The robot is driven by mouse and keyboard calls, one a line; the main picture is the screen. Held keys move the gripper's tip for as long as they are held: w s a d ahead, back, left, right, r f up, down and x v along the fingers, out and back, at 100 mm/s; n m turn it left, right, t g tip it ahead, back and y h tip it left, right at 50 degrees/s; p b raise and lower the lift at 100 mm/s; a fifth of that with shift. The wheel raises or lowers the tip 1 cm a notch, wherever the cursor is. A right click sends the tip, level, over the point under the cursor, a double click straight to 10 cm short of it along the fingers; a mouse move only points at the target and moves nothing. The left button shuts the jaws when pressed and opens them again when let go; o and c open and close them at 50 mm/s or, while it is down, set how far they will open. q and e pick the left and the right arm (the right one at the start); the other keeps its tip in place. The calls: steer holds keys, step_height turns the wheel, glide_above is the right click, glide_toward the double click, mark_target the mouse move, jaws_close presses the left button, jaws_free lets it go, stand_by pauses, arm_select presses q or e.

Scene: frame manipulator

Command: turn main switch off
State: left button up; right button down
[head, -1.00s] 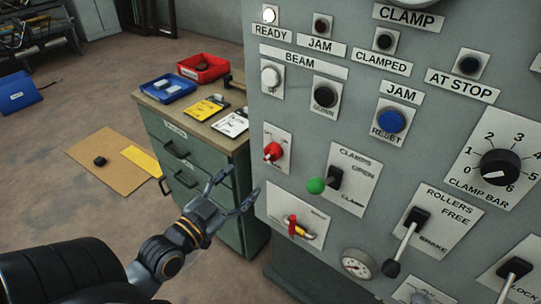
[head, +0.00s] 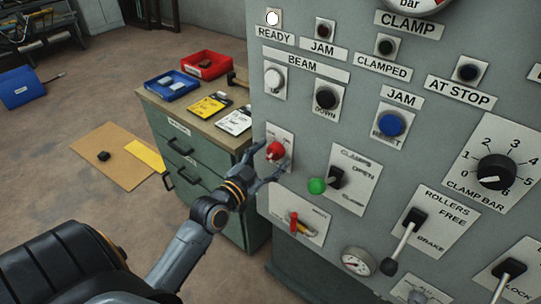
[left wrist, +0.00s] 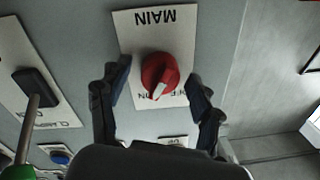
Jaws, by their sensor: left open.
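The main switch is a red rotary knob (head: 276,150) on a white plate at the left edge of the grey control panel (head: 330,125). In the left wrist view the red knob (left wrist: 160,76) has a white pointer mark, and its plate reads MAIN, upside down. The pointer lies near the ON and OFF lettering; which one it marks I cannot tell. My left gripper (head: 267,162) is open, with its fingers on either side of the knob. In the left wrist view the gripper (left wrist: 158,95) has visible gaps on both sides of the knob. My right gripper is not in view.
The clamps lever with a green ball (head: 316,186) sticks out just right of the gripper. A red and yellow handle (head: 300,225) is below. A green cabinet (head: 205,190) with trays on top stands left of the panel.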

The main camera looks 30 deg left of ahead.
arm_select(q)
steer(key=c, duration=1.2)
steer(key=shift+o, duration=0.2)
steer(key=shift+r+n+p, duration=0.2)
steer(key=shift+n+p, duration=0.8)
steer(key=shift+n, duration=0.1)
steer(key=n+p, duration=0.2)
steer(key=n, duration=0.1)
steer(key=shift+n, duration=0.3)
steer(key=n+p, duration=0.1)
steer(key=n, duration=0.1)
steer(key=shift+n, duration=0.3)
steer(key=shift+n+p, duration=0.75)
steer(key=shift+n, duration=0.75)
